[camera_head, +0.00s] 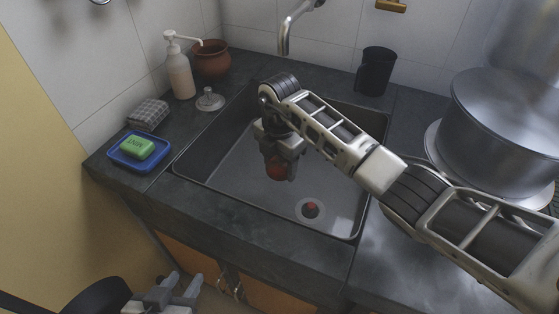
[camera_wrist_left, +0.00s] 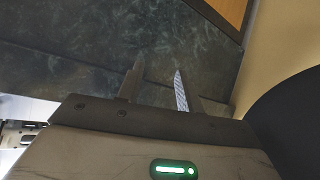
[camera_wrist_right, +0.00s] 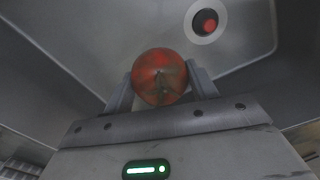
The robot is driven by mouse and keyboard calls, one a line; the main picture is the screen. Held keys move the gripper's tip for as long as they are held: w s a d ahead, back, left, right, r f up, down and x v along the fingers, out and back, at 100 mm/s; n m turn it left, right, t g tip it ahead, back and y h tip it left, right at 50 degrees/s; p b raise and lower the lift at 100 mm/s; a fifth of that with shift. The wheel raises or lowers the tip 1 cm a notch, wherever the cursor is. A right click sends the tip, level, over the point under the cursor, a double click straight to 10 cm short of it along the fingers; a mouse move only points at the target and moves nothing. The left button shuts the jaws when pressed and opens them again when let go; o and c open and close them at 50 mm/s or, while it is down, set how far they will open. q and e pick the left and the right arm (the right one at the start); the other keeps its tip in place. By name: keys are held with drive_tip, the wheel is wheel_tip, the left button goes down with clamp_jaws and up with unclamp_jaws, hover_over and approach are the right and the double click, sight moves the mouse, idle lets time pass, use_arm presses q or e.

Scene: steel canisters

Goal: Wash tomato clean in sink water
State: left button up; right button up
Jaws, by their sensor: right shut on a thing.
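The tomato (camera_head: 276,173) is red and is held low inside the grey sink (camera_head: 222,191). In the right wrist view the tomato (camera_wrist_right: 159,77) shows brownish-green smudges or markings on its skin. My right gripper (camera_head: 280,168) is shut on the tomato, one finger on each side, and points down into the basin.
A drain with a red centre (camera_head: 311,209) is in the sink floor. A black cup (camera_head: 376,71) and large pot (camera_head: 502,130) stand right.

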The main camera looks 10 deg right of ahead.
sight(279, 172)
wheel_tip(279, 172, down, 3)
drive_tip(key=shift+f+b, duration=0.1)
drive_tip(key=shift+b, duration=1)
use_arm(q)
drive_tip(key=shift+w+d+f+t+b, duration=0.1)
drive_tip(key=shift+d+f+t+b, duration=0.1)
drive_tip(key=shift+f+b, duration=0.75)
drive_tip(key=shift+d+f+t+b, duration=0.15)
drive_tip(key=shift+f+b, duration=0.25)
drive_tip(key=shift+b, duration=0.9)
use_arm(e)
drive_tip(key=shift+f, duration=2.55)
